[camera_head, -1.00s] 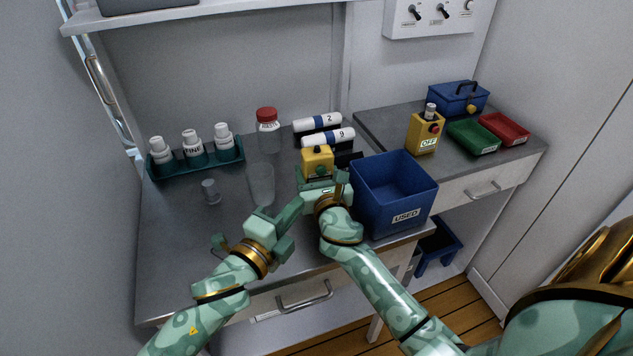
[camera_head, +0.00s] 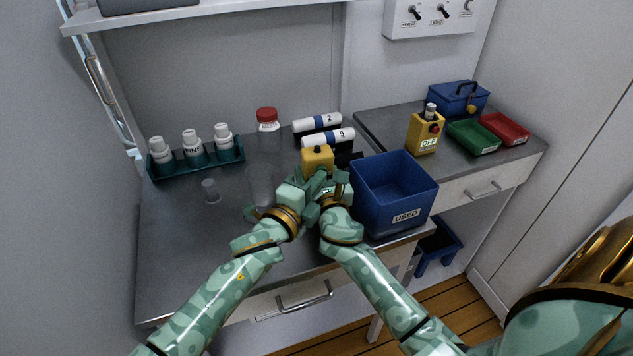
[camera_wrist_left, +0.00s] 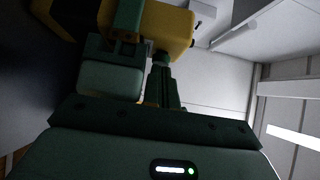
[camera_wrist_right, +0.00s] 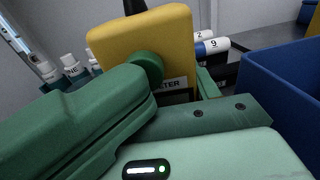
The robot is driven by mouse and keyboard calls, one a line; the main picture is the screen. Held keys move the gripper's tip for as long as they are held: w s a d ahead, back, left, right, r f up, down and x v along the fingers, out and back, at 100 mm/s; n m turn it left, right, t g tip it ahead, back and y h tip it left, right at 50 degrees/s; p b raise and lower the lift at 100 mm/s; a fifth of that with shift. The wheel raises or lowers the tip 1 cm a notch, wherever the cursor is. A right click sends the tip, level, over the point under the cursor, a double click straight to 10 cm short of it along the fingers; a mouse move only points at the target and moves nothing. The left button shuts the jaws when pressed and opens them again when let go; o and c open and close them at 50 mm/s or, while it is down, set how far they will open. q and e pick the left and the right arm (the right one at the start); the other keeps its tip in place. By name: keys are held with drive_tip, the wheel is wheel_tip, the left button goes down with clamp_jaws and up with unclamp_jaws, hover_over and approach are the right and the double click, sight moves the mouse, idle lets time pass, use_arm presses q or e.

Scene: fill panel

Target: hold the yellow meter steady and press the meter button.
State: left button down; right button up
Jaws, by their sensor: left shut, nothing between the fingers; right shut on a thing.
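The yellow meter (camera_head: 317,158) stands upright at the middle of the bench, with a dark knob on top. My right gripper (camera_head: 325,182) is shut on it from the front. In the right wrist view the meter (camera_wrist_right: 150,38) shows a label ending in "ETER" and a round green part on its face, apparently the button (camera_wrist_right: 148,67). My left gripper (camera_head: 306,188) is shut and empty, close in front of the meter beside the right gripper. In the left wrist view its fingertips (camera_wrist_left: 161,62) are near the meter (camera_wrist_left: 166,28); contact with the button cannot be made out.
The blue USED bin (camera_head: 393,195) stands close right of my right gripper. A clear red-capped bottle (camera_head: 268,140) and a clear cup (camera_head: 262,182) are left of the meter. White-and-blue cylinders (camera_head: 328,137) lie behind it. Bench (camera_head: 180,245) is clear front left.

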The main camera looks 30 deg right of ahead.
use_arm(q)
drive_tip(key=shift+w+d, duration=0.3)
drive_tip(key=shift+w, duration=0.6)
use_arm(e)
drive_tip(key=shift+a, duration=0.1)
drive_tip(key=shift+f, duration=0.1)
use_arm(q)
drive_tip(key=shift+a, duration=0.15)
drive_tip(key=v, duration=0.9)
drive_tip(key=shift+s+a, duration=0.25)
drive_tip(key=shift+s, duration=0.15)
drive_tip(key=shift+r, duration=0.1)
